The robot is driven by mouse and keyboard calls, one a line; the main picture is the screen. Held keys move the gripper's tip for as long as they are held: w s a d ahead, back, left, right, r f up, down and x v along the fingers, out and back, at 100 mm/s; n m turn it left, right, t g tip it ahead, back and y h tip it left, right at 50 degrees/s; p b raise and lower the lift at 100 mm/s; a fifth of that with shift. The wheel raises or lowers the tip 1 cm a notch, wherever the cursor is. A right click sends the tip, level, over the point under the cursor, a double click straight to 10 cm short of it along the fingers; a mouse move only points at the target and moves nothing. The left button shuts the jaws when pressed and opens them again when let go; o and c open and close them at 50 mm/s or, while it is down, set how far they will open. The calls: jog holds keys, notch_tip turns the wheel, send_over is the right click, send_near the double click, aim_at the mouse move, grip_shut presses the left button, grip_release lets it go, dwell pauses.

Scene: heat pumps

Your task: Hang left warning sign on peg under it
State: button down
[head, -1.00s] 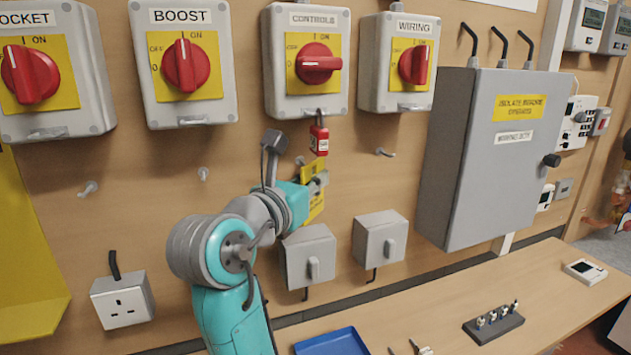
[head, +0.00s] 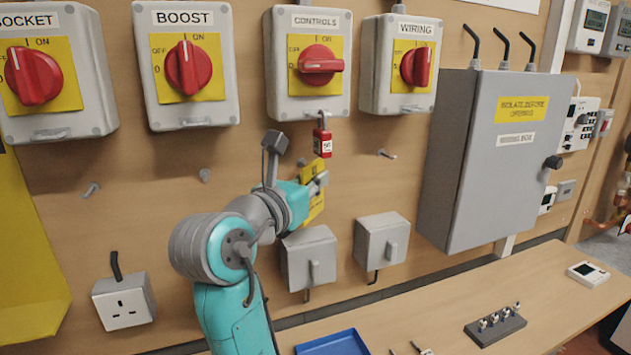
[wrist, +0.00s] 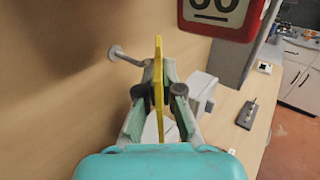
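A yellow warning sign (head: 314,200) is held upright in front of the board, below the CONTROLS switch. My gripper (wrist: 164,88) has one finger on each side of it. In the wrist view, the sign (wrist: 158,80) is edge-on between the fingers, which look closed on it. A metal peg (wrist: 126,56) sticks out of the board just left of the sign and points toward it. The peg's tip is hidden near the left finger, so I cannot tell whether it passes through the sign.
A red padlock (head: 322,140) hangs from the CONTROLS switch (head: 318,65), close above the sign. Two grey boxes (head: 309,258) (head: 381,240) are below and right of it. Other pegs (head: 91,189) (head: 205,175) (head: 387,154) are bare. A blue tray (head: 335,344) is on the bench.

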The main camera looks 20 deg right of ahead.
jog(key=shift+w, duration=1.75)
dwell(1.8)
jog(key=shift+w+f, duration=0.1)
jog(key=shift+f, duration=0.35)
dwell(0.3)
jog(key=c, duration=1.2)
grip_release()
jog(key=shift+w, duration=0.1)
jog(key=shift+c, duration=0.2)
